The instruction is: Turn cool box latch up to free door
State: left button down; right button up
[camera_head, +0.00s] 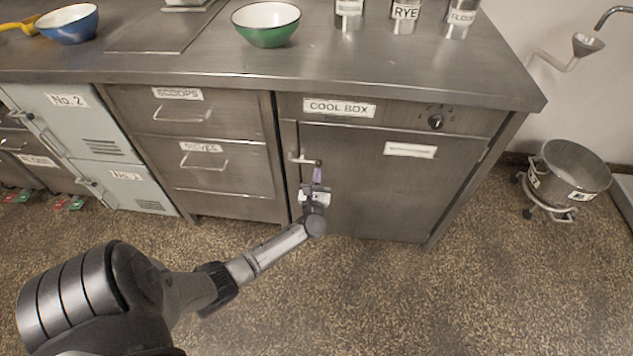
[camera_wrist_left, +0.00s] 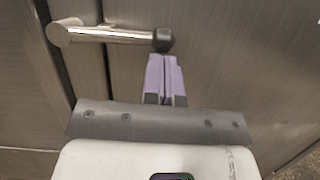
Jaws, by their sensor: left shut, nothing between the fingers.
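The cool box latch (camera_head: 304,160) is a short metal bar with a dark knob at its right end, on the upper left of the cool box door (camera_head: 385,190). In the left wrist view the latch (camera_wrist_left: 110,34) lies about level, its pivot at the left and its black knob at the right. The door looks closed. My left gripper (camera_head: 317,176) is just below the knob, with its purple fingers shut and empty. In the left wrist view the fingertips (camera_wrist_left: 163,60) are right under the knob; I cannot tell whether they touch it. My right gripper is not in view.
The steel counter (camera_head: 360,70) above holds a green bowl (camera_head: 266,24), a blue bowl (camera_head: 67,24) and labelled tins (camera_head: 405,14). Drawers (camera_head: 200,122) with handles stand left of the cool box. A wheeled bin (camera_head: 568,172) is at the right. The floor in front is clear.

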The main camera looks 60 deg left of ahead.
pick_arm(q)
jog(key=shift+r, duration=0.1)
dwell(0.4)
jog(key=shift+w+r+n, duration=0.1)
jog(key=shift+r+n, duration=0.15)
jog(key=shift+n, duration=0.25)
